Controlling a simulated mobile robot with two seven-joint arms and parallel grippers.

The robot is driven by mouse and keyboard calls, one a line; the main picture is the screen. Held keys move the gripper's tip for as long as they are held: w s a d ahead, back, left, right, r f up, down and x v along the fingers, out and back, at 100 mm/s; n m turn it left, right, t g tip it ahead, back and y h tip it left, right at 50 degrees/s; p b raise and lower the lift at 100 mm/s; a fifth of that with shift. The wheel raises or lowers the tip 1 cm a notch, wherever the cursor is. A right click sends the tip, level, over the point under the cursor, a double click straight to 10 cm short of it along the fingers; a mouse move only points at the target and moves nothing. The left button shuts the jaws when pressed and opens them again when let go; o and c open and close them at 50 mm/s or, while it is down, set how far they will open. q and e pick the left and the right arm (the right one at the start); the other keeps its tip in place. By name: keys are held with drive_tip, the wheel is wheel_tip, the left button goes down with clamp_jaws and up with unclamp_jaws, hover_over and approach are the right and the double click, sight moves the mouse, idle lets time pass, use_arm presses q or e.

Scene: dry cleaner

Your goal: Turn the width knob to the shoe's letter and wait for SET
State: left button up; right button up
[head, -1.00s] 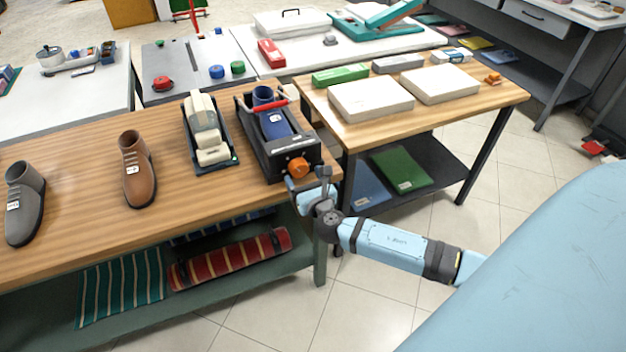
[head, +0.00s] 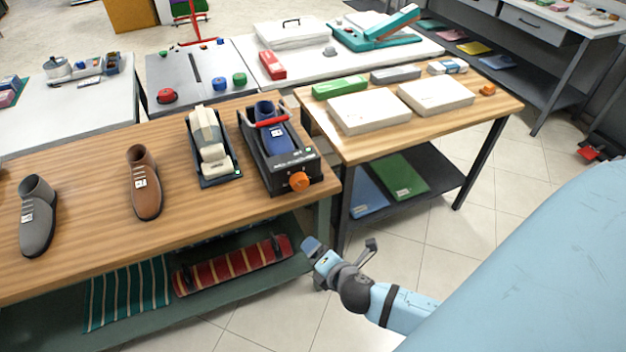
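The shoe stretcher (head: 256,160) is a dark box near the right end of the wooden bench. A blue shoe (head: 277,140) sits in it under a red bar (head: 271,122), with a white tag too small to read. The orange width knob (head: 299,181) is on its front face, fully visible. A small green light (head: 309,152) shows on the top front edge; I cannot read any text there. My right gripper (head: 341,243) is below and to the right of the knob, clear of it, past the bench's front edge. Its fingers are apart and empty. My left gripper is not in view.
A second table (head: 430,122) with white boxes is close on the right. Floor is open in front of the benches.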

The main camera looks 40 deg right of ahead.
use_arm(q)
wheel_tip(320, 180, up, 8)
drive_tip(key=p, duration=0.6)
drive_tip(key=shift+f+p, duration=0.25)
drive_tip(key=shift+p, duration=0.05)
use_arm(e)
drive_tip(key=s+a+r+m+g+y, duration=0.1)
drive_tip(key=s+a+r+m+y, duration=0.1)
drive_tip(key=m, duration=0.5)
drive_tip(key=s+a+r+m+g+y, duration=0.1)
drive_tip(key=s+a+r+m+y, duration=0.1)
drive_tip(key=s+a+m, duration=0.3)
drive_tip(key=m, duration=0.3)
drive_tip(key=shift+s+a, duration=0.2)
drive_tip(key=shift+a, duration=0.15)
drive_tip(key=shift+r, duration=0.1)
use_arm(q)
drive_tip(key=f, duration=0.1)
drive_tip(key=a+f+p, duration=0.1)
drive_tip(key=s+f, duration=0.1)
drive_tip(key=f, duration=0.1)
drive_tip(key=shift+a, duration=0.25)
use_arm(e)
drive_tip(key=m, duration=0.1)
drive_tip(key=s+a+r+m, duration=0.1)
drive_tip(key=m, duration=0.1)
drive_tip(key=shift+r+y, duration=0.25)
drive_tip(key=shift+y, duration=0.15)
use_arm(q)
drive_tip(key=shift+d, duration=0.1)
